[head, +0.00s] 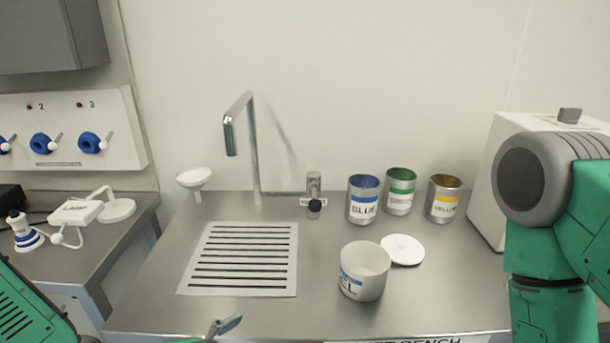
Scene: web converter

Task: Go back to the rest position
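My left arm shows as green links at the lower left. Only a grey finger part of my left gripper (224,326) rises over the bottom edge, in front of the bench. The rest is cut off, so its opening is hidden. My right arm, green with a dark grey round joint, fills the right side. Its gripper is out of view. A white open can (365,272) with a blue-banded label stands upright near the bench front, and a round white lid (403,250) lies beside it.
The steel bench (310,305) holds a slotted drain (245,258), a tall tap (253,150), a funnel (195,181) and a small valve (314,195). Blue (362,199), green (400,191) and yellow (443,198) cans stand at the back. A white box (490,190) stands behind my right arm.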

